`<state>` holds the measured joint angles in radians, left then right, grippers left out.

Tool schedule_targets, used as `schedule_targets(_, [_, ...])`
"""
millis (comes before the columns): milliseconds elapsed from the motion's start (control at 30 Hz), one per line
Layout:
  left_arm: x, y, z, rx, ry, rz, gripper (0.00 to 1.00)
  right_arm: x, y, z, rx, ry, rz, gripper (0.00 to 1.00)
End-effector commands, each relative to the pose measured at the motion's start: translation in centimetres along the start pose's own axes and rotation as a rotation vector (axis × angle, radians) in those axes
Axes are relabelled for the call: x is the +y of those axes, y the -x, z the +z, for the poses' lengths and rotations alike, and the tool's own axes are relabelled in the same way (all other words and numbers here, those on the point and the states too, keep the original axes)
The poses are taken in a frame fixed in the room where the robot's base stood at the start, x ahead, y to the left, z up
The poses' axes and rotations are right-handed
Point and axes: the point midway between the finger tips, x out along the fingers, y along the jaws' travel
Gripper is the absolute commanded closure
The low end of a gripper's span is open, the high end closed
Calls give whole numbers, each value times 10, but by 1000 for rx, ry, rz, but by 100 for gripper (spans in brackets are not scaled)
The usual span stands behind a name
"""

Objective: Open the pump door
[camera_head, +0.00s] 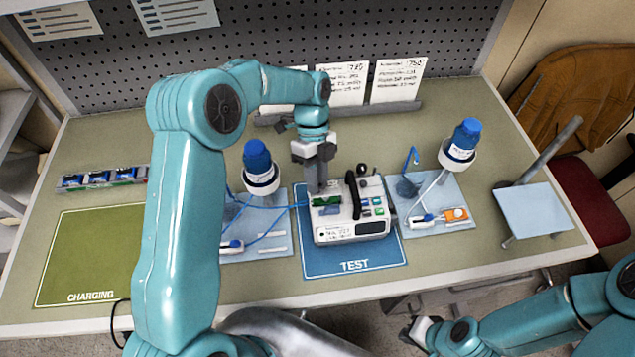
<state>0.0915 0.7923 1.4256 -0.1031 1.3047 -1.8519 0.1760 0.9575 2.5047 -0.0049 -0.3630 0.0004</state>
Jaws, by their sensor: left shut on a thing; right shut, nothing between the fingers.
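The infusion pump (333,234) stands on the blue TEST mat (325,267) in the middle of the table. It is a white box with a black handle and green parts on its top face. My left gripper (318,188) reaches down from behind onto the upper left of the pump and is shut on a part there, by the green piece; the part is largely hidden and I cannot tell whether it is the door. My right gripper (413,332) is shut and empty, low in front of the table's front edge, away from the pump.
Blue-capped bottles (257,155) (466,132) stand left and right of the pump, with tubing and trays beside it. A green CHARGING mat (88,255) lies at the left, and a light blue panel (535,209) at the right. White cards (396,80) stand behind.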

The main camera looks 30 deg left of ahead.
Motion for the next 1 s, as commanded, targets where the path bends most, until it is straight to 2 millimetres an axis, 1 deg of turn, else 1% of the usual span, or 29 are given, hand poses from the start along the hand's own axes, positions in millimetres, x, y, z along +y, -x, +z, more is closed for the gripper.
schedule_targets(300, [-3, 6, 4, 98, 0, 76, 100, 0, 0, 0, 0, 0, 0, 100])
schedule_targets(833, [-3, 8, 5, 115, 1, 92, 100, 0, 0, 0, 0, 0, 0, 100])
schedule_targets(867, [-3, 8, 5, 115, 1, 92, 68, 0, 0, 0, 0, 0, 0, 100])
schedule_targets(900, [-3, 8, 5, 115, 1, 92, 55, 0, 0, 0, 0, 0, 0, 100])
schedule_targets(933, [-3, 8, 4, 115, 1, 92, 52, 0, 0, 0, 0, 0, 0, 100])
schedule_targets(1000, [-3, 7, 5, 115, 1, 92, 52, 0, 0, 0, 0, 0, 0, 100])
